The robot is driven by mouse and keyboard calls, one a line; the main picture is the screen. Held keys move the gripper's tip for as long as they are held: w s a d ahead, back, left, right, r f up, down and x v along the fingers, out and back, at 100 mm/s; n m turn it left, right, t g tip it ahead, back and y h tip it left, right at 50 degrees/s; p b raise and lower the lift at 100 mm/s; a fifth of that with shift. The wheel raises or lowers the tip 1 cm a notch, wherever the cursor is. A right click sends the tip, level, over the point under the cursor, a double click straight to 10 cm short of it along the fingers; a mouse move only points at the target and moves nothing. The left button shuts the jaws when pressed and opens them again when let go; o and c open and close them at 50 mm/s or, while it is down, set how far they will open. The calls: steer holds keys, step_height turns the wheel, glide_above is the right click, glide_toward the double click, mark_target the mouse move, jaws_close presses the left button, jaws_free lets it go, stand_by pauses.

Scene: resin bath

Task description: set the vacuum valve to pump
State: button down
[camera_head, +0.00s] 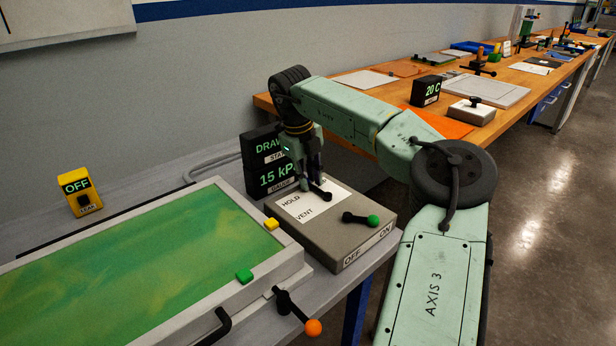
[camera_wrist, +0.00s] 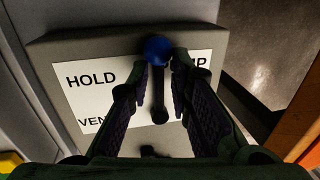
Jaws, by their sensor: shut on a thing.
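The vacuum valve is a dark lever (camera_wrist: 158,98) with a blue ball knob (camera_wrist: 157,49), on a white label plate (camera_wrist: 100,100). In the wrist view the lever points up the picture, between HOLD at left and a partly hidden word ending in P at right. VENT is at lower left, partly covered by a finger. My gripper (camera_wrist: 159,70) is shut on the lever near its knob, one finger on each side. In the head view my gripper (camera_head: 313,186) reaches down to the plate (camera_head: 300,206), and the lever's pivot end (camera_head: 326,196) shows beside it; the knob is hidden.
The grey valve box (camera_head: 345,250) also bears a green-knobbed OFF/ON lever (camera_head: 361,219). Behind stands a black gauge (camera_head: 262,162) reading 15 kPa. A green resin bath (camera_head: 140,265) fills the left, with an orange-knobbed lever (camera_head: 300,312) in front. A yellow leak box (camera_head: 79,193) reads OFF.

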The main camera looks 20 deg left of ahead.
steer(key=shift+a+r, duration=0.1)
steer(key=shift+a, duration=0.05)
steer(key=c, duration=1.7)
jaws_free()
steer(key=r, duration=0.4)
steer(key=s+r, duration=0.1)
steer(key=r, duration=0.2)
steer(key=s+a+r, duration=0.1)
steer(key=r, duration=0.3)
steer(key=shift+a+r, duration=0.1)
steer(key=shift+r, duration=0.25)
steer(key=shift+f, duration=0.1)
